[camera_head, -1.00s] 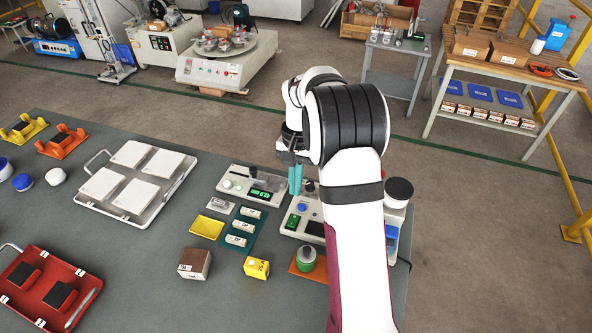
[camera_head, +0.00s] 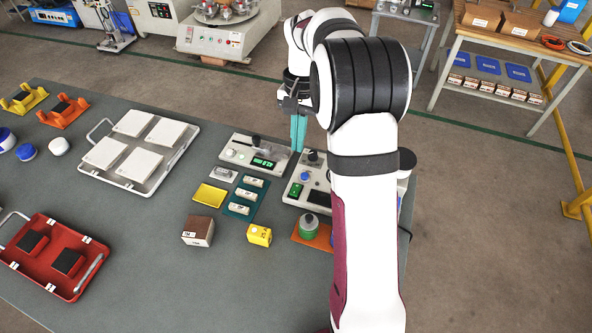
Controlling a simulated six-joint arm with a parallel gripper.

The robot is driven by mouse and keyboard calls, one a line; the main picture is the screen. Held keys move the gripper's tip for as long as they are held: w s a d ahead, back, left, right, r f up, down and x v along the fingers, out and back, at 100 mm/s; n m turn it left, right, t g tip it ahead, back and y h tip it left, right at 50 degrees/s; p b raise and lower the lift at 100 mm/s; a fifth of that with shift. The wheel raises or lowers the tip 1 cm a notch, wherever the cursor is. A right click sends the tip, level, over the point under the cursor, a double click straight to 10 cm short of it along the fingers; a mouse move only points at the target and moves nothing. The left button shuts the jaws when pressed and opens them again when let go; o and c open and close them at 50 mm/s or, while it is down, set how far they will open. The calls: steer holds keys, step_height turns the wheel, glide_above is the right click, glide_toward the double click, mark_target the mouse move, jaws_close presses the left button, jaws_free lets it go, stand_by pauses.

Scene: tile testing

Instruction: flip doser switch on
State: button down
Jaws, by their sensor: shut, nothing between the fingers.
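Two white control units stand near the back edge of the table; I cannot tell for certain which is the doser. The left unit (camera_head: 240,154) has a lit green display (camera_head: 263,162) and a dark upright part (camera_head: 256,141) at its back. The right unit (camera_head: 290,198) has a green panel (camera_head: 296,190), a blue button (camera_head: 305,177) and a black knob (camera_head: 313,156); my arm hides its right part. The state of any switch is too small to read. My gripper (camera_head: 297,148) has teal fingers, shut and empty, pointing down beside the black knob, between the units.
A teal mat (camera_head: 242,205) with small white blocks, a yellow pad (camera_head: 210,195), a brown box (camera_head: 197,231), a yellow box (camera_head: 259,235) and a green-grey bottle (camera_head: 308,226) lie in front. A white tile tray (camera_head: 95,175) is left.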

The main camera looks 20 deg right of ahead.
mark_target(294, 193)
steer(key=f, duration=0.4)
steer(key=s+a+f, duration=0.1)
steer(key=f, duration=0.9)
steer(key=shift+s+a, duration=0.2)
steer(key=shift+s+f, duration=0.1)
steer(key=shift+f, duration=0.1)
steer(key=shift+w+d+r, duration=0.1)
steer(key=shift+w+d, duration=0.45)
steer(key=shift+w, duration=0.05)
steer(key=shift+r, duration=0.15)
step_height(294, 193, up, 14)
steer(key=w+d, duration=0.1)
steer(key=shift+w+d, duration=0.2)
